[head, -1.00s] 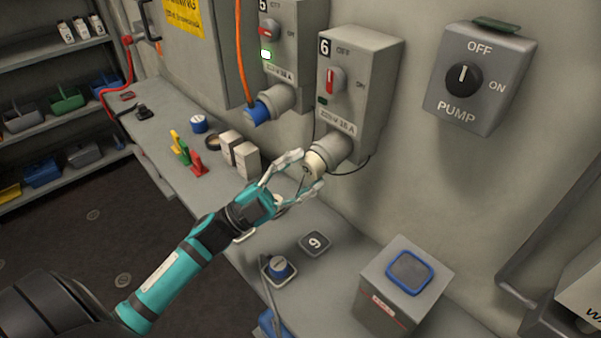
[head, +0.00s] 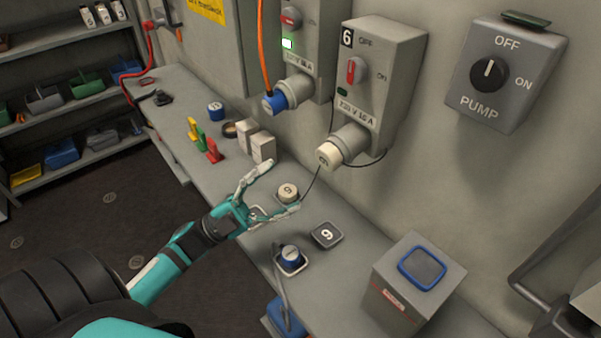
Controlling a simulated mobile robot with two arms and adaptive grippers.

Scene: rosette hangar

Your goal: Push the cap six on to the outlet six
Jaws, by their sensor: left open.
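Outlet six (head: 351,138) is a grey round socket that slants down from the wall box marked 6 (head: 381,75). The cream cap six (head: 328,156) sits at the mouth of this outlet, its face turned outward. I cannot tell how deep it is seated. A thin dark cord runs by it. My left gripper (head: 283,187) is open and empty, below and left of the cap and apart from it. My right gripper is not in view.
A cream cap marked 5 (head: 287,192) is on the bench beyond the left fingers. A plate marked 6 (head: 326,235), a blue-topped piece (head: 291,255) and a grey box (head: 415,285) stand nearer. Blue-ended outlet five (head: 289,94) is left of outlet six.

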